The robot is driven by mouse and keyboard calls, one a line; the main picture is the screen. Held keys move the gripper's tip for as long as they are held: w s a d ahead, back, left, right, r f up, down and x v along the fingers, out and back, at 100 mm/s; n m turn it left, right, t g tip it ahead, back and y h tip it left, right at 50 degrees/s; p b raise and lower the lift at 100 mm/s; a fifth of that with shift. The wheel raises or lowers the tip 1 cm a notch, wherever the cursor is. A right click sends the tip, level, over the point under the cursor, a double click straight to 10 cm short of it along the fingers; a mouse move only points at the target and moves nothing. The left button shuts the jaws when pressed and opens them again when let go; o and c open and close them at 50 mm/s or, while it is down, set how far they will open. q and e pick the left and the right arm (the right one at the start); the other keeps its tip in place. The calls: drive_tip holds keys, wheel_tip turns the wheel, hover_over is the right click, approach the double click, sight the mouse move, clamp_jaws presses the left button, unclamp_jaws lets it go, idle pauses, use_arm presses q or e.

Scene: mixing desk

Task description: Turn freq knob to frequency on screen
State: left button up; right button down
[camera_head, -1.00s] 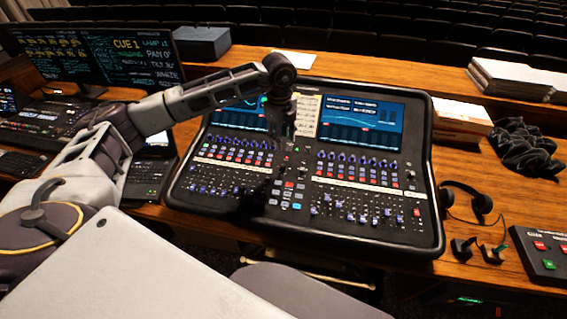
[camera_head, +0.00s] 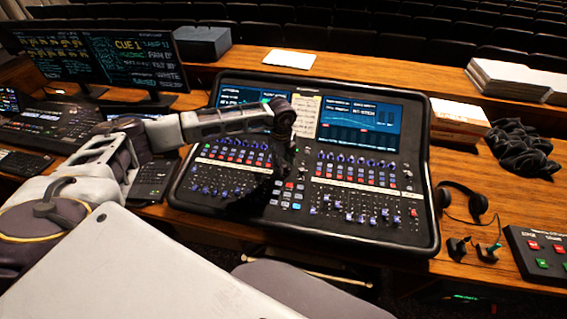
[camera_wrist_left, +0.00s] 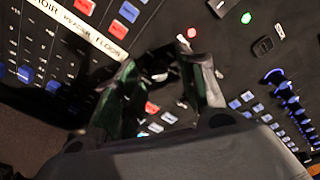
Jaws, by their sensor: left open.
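The mixing desk (camera_head: 425,215) stands on the wooden table with its panel tilted toward me. Its right screen (camera_head: 362,122) shows a curve and small text that I cannot read for certain; my arm partly covers the left screen (camera_head: 226,98). My left gripper (camera_head: 280,178) is over the middle of the panel, dark against it. In the left wrist view, its two fingers (camera_wrist_left: 160,62) are apart and point at the panel, with no held object visible. A row of blue-lit knobs (camera_wrist_left: 287,100) lies right of the fingers. I cannot tell which knob is freq. My right gripper is not in view.
Headphones (camera_head: 468,200) and a small button box (camera_head: 545,252) lie right of the desk. Paper stacks (camera_head: 515,78) and a black cloth (camera_head: 520,150) are at the back right.

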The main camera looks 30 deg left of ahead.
use_arm(q)
drive_tip(key=shift+f, duration=0.6)
clamp_jaws()
